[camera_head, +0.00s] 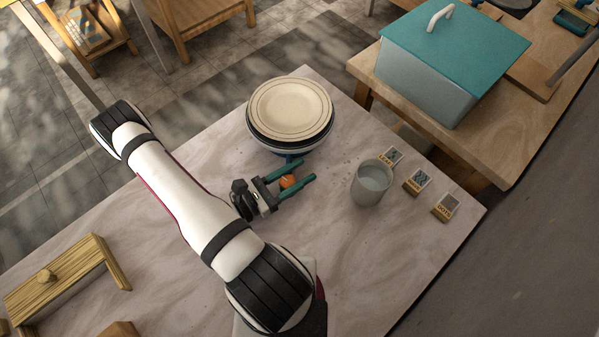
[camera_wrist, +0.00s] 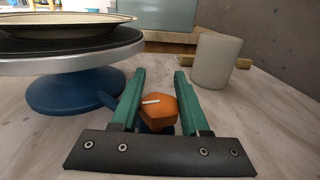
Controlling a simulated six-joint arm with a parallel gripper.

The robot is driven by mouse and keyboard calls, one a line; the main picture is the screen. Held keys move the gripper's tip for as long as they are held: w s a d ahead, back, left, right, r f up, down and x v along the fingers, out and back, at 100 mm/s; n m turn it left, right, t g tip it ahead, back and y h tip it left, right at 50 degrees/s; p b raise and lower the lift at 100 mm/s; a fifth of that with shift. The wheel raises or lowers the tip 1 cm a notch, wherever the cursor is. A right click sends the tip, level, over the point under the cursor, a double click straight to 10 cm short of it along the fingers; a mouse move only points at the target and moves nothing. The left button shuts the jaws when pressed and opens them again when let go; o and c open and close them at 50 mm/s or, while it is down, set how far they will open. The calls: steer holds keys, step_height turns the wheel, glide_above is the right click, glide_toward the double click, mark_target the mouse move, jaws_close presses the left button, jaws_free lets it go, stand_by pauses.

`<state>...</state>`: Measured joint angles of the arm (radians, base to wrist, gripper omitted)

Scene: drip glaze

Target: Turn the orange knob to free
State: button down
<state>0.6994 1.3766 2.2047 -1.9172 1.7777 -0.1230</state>
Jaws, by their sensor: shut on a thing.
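The orange knob (camera_wrist: 158,108) sits low beside the blue base of a turntable, with a short white line on its top. It also shows in the head view (camera_head: 288,181). My gripper (camera_head: 298,174) reaches in level from the left with its green fingers on either side of the knob. In the wrist view my gripper (camera_wrist: 157,95) is shut on the knob, and the dark palm hides its near lower part. The turntable (camera_wrist: 75,67) has a dark disc on top and a blue foot (camera_wrist: 75,92). A cream plate (camera_head: 290,107) lies on the disc.
A grey mug (camera_head: 371,184) with liquid stands right of my gripper. Several small labelled tiles (camera_head: 418,181) lie beyond it. A wooden frame (camera_head: 60,278) stands at the left front. A teal-lidded box (camera_head: 452,50) is on another table. Marble between gripper and front edge is clear.

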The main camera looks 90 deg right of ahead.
steer(key=shift+w+d+n+t+h, duration=0.2)
steer(key=shift+n+t+h, duration=0.75)
steer(key=shift+t+h, duration=0.15)
steer(key=shift+w+d+n+t+h, duration=0.15)
steer(key=shift+w+n+t+h, duration=0.05)
steer(key=shift+n+t+h, duration=0.85)
steer(key=shift+c, duration=2)
jaws_free()
steer(key=v, duration=1.5)
steer(key=shift+w+a+r, duration=0.1)
steer(key=shift+w+a, duration=0.05)
steer(key=shift+a, duration=0.25)
